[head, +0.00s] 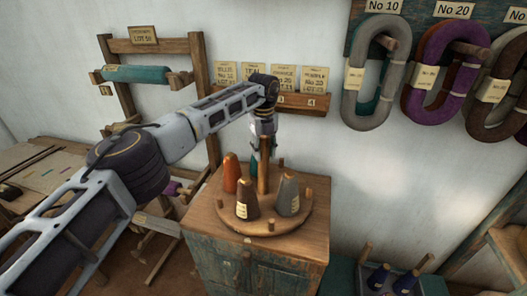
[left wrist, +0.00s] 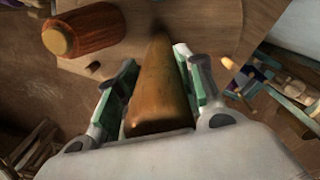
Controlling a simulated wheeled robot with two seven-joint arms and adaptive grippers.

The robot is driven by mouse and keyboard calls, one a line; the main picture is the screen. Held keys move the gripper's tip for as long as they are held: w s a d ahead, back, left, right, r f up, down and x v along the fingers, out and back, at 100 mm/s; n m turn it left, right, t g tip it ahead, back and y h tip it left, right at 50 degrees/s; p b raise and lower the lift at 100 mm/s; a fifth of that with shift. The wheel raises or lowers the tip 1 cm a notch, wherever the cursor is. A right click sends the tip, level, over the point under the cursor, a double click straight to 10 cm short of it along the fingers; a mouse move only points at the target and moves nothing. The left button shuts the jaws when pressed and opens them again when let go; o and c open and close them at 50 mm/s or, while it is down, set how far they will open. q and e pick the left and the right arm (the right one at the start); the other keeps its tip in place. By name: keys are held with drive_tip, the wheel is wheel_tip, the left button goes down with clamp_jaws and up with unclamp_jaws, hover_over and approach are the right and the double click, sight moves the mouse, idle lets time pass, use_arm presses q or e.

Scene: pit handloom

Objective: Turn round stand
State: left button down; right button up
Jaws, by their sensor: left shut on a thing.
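The round stand (head: 265,222) is a wooden disc on top of a cabinet. It has a tall wooden post (head: 263,170), short pegs around its rim, and yarn cones. An orange cone (head: 230,175) stands at the left, a dark brown one (head: 247,198) in front and a grey one (head: 288,195) at the right. My left gripper (left wrist: 158,85) is shut on the wooden post, which also shows between its fingers in the left wrist view (left wrist: 158,92). In the head view the gripper is partly hidden behind the post. My right gripper is not in view.
The cabinet (head: 255,262) holds the stand. Behind it are a wall rack of labelled cards (head: 285,80) and a wooden frame (head: 150,47). Yarn skeins (head: 372,75) hang at the right. A low teal box (head: 345,275) with blue cones is at lower right.

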use_arm(q)
drive_tip(key=shift+w+r+n, duration=0.1)
drive_tip(key=shift+r+n, duration=0.05)
drive_tip(key=shift+n, duration=1.05)
drive_tip(key=c, duration=0.9)
unclamp_jaws()
drive_tip(key=shift+r, duration=5.9)
drive_tip(key=shift+f, duration=0.1)
